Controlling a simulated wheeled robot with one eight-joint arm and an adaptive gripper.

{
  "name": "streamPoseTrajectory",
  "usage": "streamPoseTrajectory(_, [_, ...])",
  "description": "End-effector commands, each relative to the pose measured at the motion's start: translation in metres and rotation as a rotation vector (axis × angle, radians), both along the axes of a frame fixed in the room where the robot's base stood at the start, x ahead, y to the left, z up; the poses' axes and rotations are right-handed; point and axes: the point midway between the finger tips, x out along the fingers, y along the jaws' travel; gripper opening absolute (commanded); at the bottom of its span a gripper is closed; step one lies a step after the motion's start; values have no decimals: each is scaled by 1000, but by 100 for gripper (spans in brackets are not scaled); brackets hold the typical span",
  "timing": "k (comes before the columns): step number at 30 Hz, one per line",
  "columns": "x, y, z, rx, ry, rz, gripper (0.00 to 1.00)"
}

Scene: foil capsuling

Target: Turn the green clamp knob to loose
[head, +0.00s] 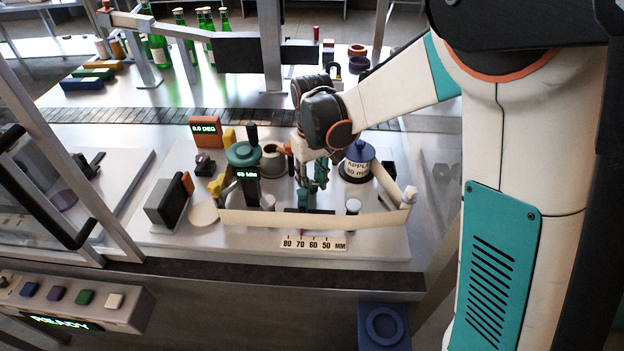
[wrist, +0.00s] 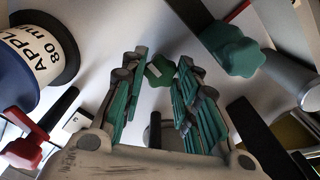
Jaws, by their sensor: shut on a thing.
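In the wrist view a small green knob (wrist: 158,70) with a pale mark sits between my fingertips; I take it for the clamp knob. My gripper (wrist: 161,72) has its green-padded fingers on both sides of it, shut on it. In the head view my gripper (head: 312,188) reaches down to the middle of the white station plate (head: 165,235), and I cannot make out the knob apart from the fingers there. A larger green lobed knob (head: 242,153) tops a dark post with a "60 MM" display (head: 247,175); it also shows in the wrist view (wrist: 238,55).
A blue-capped spool (head: 358,160) with an "APPL… 80 mm" label stands close right of my gripper. An orange display (head: 205,131) reads "0.0 DEG". Green bottles (head: 158,45) stand behind.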

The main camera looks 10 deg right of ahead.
Motion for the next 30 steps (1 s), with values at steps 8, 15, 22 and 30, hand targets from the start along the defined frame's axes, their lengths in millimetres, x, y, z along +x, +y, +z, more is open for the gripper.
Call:
streamPoseTrajectory(8, [0, 0, 0, 0, -1, 83, 5])
streamPoseTrajectory(15, [0, 0, 0, 0, -1, 100, 5])
streamPoseTrajectory(22, [0, 0, 0, 0, -1, 99, 5])
streamPoseTrajectory(30, [0, 0, 0, 0, -1, 99, 49])
